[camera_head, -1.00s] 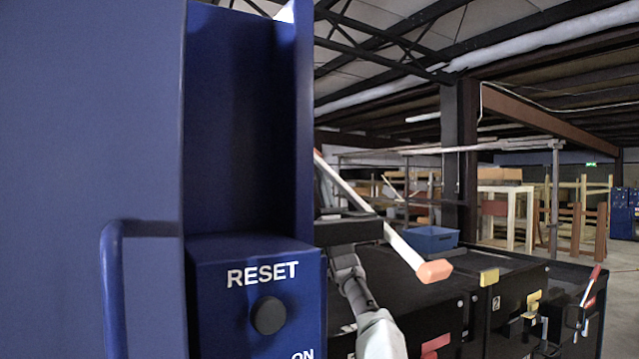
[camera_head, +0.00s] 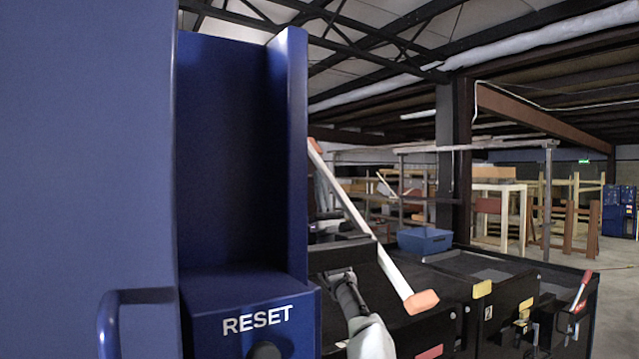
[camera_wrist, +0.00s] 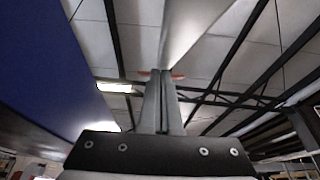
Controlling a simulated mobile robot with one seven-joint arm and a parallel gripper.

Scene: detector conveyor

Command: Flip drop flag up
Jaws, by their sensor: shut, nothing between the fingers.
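The drop flag is probably the long white bar (camera_head: 362,228) with orange ends in the head view. It slopes from upper left down to an orange end at lower right. In the wrist view, my gripper (camera_wrist: 161,76) is shut and empty, pointing up. A pale bar (camera_wrist: 187,28) rises behind its fingertips, with orange showing on both sides of them; this looks like the flag's end, close to or touching the tips. Whether they touch is unclear. In the head view I cannot make out the fingertips.
A blue cabinet (camera_head: 88,180) with a handle fills the left of the head view. A blue RESET box (camera_head: 262,285) stands beside it. Black conveyor units (camera_head: 490,300) carry a blue bin (camera_head: 424,241). A red-and-white lever (camera_head: 581,290) stands at right.

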